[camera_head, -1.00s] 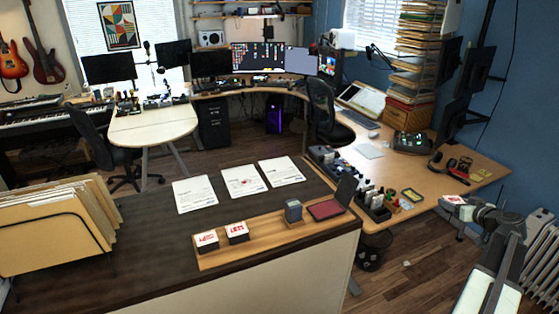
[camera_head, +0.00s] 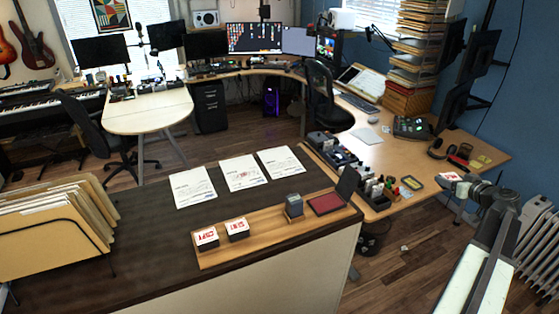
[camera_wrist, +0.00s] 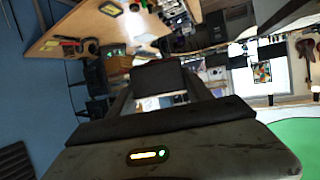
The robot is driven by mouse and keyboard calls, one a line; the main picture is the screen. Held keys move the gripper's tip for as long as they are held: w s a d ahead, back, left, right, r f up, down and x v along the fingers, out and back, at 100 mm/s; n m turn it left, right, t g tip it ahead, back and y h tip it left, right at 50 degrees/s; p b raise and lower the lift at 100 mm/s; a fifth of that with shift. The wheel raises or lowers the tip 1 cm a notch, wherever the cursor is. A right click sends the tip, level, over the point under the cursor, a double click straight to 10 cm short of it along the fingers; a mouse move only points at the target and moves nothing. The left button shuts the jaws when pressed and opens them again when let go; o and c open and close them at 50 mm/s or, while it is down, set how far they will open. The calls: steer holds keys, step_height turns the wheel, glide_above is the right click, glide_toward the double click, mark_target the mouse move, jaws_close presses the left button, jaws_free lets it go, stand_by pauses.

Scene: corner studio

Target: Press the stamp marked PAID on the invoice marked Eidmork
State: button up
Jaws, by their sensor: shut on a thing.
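Three white invoices lie in a row on the dark counter: left (camera_head: 193,188), middle (camera_head: 243,173) and right (camera_head: 279,162). Their print is too small to read. A wooden tray (camera_head: 265,230) on the counter's front edge holds two stamps with red lettering on white tops, one left (camera_head: 206,238) and one beside it (camera_head: 237,229), a grey stamp (camera_head: 294,205) and an open red ink pad (camera_head: 325,203). My gripper (camera_head: 456,180) is far right of the counter, shut on a stamp (camera_head: 450,176) with a red-and-white top. In the wrist view a dark block (camera_wrist: 160,77) shows between the jaws.
A file rack (camera_head: 50,230) with folders stands on the counter's left. Behind my gripper is a wooden desk (camera_head: 420,165) with small supplies, headphones and a tall paper stack (camera_head: 412,60). A bin (camera_head: 372,240) stands on the floor right of the counter. The counter around the invoices is clear.

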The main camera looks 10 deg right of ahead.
stand_by(0.3)
steer(key=s+a+n+y, duration=0.3)
steer(key=s+a+y, duration=0.1)
steer(key=s, duration=0.6)
steer(key=shift+a+f, duration=0.2)
steer(key=shift+a, duration=0.55)
